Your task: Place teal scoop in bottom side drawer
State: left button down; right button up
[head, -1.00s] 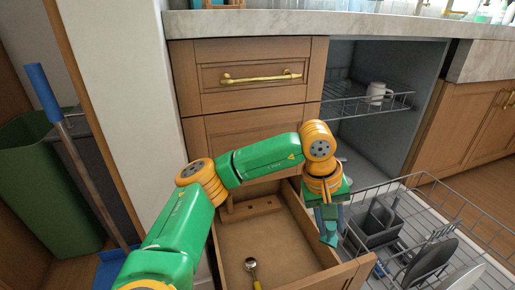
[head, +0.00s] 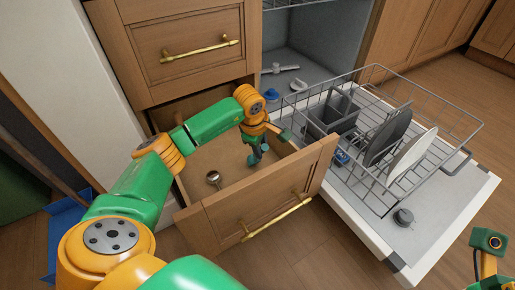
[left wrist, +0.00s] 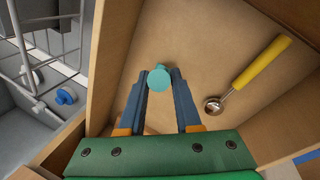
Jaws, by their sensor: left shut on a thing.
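My left gripper (head: 257,158) reaches down into the open bottom drawer (head: 265,200). In the left wrist view the gripper (left wrist: 160,78) is shut on the teal scoop (left wrist: 159,79), whose round teal end shows between the fingertips. The rest of the scoop is hidden. The scoop is over the bare drawer floor (left wrist: 205,40); I cannot tell whether it touches it. In the head view a bit of teal shows at the fingertips. Part of my right arm shows at the bottom right corner, but its jaws do not show.
A metal scoop with a yellow handle (left wrist: 262,66) lies in the same drawer, apart from my fingers. A closed drawer (head: 190,50) is above. The pulled-out dishwasher rack (head: 440,115) with plates stands close to the right. The drawer's wooden walls surround my gripper.

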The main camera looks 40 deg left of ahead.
pick_arm(q)
jog(key=shift+f, duration=0.4)
jog(key=shift+r, duration=0.15)
jog(key=c, duration=0.6)
grip_release()
